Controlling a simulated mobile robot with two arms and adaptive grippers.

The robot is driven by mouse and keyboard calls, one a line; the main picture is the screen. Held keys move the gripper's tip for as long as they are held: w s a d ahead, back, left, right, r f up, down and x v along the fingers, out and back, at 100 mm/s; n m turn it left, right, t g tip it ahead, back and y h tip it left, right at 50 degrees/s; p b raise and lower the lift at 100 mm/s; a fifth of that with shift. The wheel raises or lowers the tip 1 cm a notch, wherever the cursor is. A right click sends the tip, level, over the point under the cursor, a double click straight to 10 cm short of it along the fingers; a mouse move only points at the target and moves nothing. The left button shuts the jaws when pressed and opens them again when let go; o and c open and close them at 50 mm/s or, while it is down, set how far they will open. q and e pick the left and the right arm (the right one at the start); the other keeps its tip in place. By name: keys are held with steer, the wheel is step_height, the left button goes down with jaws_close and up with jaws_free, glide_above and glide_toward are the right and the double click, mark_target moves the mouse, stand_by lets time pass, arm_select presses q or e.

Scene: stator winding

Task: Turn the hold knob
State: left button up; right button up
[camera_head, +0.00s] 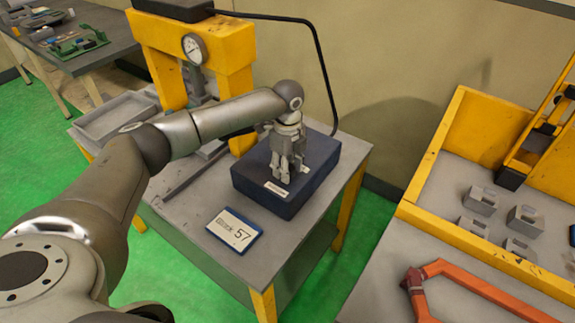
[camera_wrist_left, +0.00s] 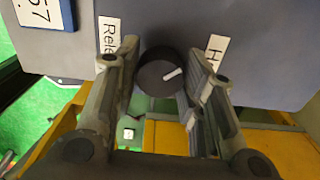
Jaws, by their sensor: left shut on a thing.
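The round black hold knob (camera_wrist_left: 155,80) is on the dark blue box (camera_head: 318,155), which stands on the grey table. In the left wrist view the knob sits between my left gripper's two fingers (camera_wrist_left: 158,88), which are shut on it. Its white pointer mark (camera_wrist_left: 173,74) points right and slightly up, toward the side of a label starting with "H" (camera_wrist_left: 214,48). A label starting "Rele" (camera_wrist_left: 109,35) is on the other side; the fingers partly cover both labels. In the head view my left gripper (camera_head: 285,174) reaches down at the box and hides the knob.
A placard reading 57 (camera_head: 233,230) lies in front of the box. A yellow press frame with a gauge (camera_head: 194,48) and a grey tray (camera_head: 115,115) stand behind my left arm. A yellow-edged bench (camera_head: 455,235) with grey blocks and an orange bent bar (camera_head: 470,280) is at right.

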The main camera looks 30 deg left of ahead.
arm_select(q)
steer(key=n+p, duration=0.4)
steer(key=p, duration=0.1)
steer(key=n+p, duration=0.3)
steer(key=shift+r, duration=0.25)
steer(key=n+p, duration=0.3)
steer(key=shift+n, duration=0.4)
steer(key=n+p, duration=0.3)
steer(key=shift+n, duration=0.3)
steer(key=shift+f+n+p, duration=0.1)
steer(key=shift+n+p, duration=0.25)
steer(key=shift+n, duration=0.55)
steer(key=n, duration=0.2)
steer(key=shift+f+n, duration=0.1)
steer(key=shift+n, duration=0.3)
steer(key=n, duration=0.4)
steer(key=shift+n, duration=2.3)
